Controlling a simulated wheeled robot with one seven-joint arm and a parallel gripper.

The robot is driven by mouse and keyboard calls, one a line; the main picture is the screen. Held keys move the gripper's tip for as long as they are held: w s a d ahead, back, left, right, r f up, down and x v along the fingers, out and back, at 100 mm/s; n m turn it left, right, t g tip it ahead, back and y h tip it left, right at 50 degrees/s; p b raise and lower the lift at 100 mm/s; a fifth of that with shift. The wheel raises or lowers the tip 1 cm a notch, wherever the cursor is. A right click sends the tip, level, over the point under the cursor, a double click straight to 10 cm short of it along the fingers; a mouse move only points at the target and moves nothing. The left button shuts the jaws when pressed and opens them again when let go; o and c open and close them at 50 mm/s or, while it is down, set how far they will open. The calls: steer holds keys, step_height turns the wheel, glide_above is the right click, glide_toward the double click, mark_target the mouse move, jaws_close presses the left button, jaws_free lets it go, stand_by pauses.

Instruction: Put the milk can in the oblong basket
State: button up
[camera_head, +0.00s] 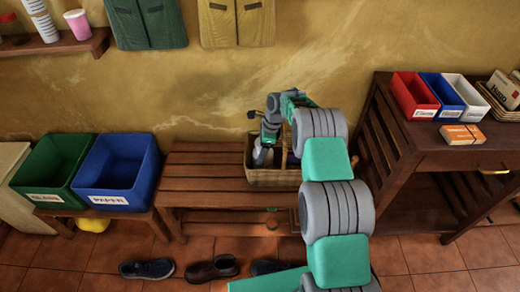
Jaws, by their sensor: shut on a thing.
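The oblong basket (276,179) is a woven tan basket on the wooden bench, partly hidden behind my arm. My gripper (266,141) points down over the left part of the basket. It is shut on a small grey-white thing (262,157), which appears to be the milk can, upright and inside the basket's outline. I cannot tell whether the can touches the basket floor. The right part of the basket is mostly hidden by my arm.
A green bin (38,195) and a blue bin (125,195) stand left of the bench (200,180). A wooden table (415,150) at right holds red, blue and white boxes. Shoes (213,268) lie on the floor. The bench's left part is clear.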

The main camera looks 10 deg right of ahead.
steer(key=o, duration=1.6)
steer(key=p+v, duration=0.1)
steer(key=v, duration=0.7)
